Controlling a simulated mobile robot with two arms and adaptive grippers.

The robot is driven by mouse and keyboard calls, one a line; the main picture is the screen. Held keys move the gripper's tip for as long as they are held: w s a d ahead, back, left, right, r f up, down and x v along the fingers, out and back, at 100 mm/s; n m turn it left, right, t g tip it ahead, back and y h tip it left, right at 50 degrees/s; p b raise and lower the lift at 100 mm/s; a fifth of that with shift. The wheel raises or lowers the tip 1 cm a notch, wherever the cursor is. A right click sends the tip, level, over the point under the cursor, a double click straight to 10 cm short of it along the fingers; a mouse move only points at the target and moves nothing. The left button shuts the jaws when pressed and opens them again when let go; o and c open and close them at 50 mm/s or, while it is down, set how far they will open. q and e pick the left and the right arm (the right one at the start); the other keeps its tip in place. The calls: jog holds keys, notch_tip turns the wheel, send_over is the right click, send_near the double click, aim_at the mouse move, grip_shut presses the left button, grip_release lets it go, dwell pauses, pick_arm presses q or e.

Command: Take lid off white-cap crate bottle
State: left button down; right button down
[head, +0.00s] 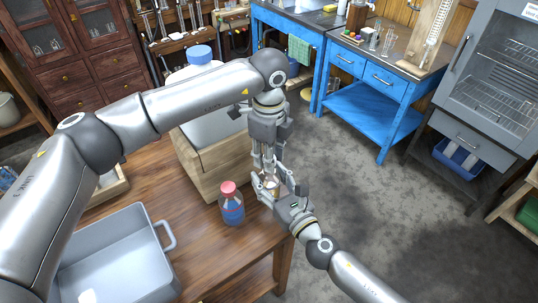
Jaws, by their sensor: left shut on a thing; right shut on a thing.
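My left gripper (266,170) points down near the right edge of the wooden table, its fingers close together at the top of a small bottle. My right gripper (269,188) reaches in from the lower right and is shut around the body of this bottle (270,184). The bottle is mostly hidden by the fingers; a pale, brownish part shows. The white cap is hidden between the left fingers, so I cannot tell whether it is apart from the bottle. A wooden crate (211,165) stands just left of the grippers.
A bottle with a red cap (231,204) and blue contents stands on the table (205,235) close to the left of my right gripper. A grey tub (118,240) sits at the front left. A blue-capped container (200,56) is behind my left arm.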

pick_arm(q)
jog(key=shift+r, duration=0.1)
jog(key=shift+r, duration=1.9)
pick_arm(e)
jog(key=c, duration=0.5)
grip_release()
jog(key=shift+c, duration=0.2)
jog(key=v, duration=1.2)
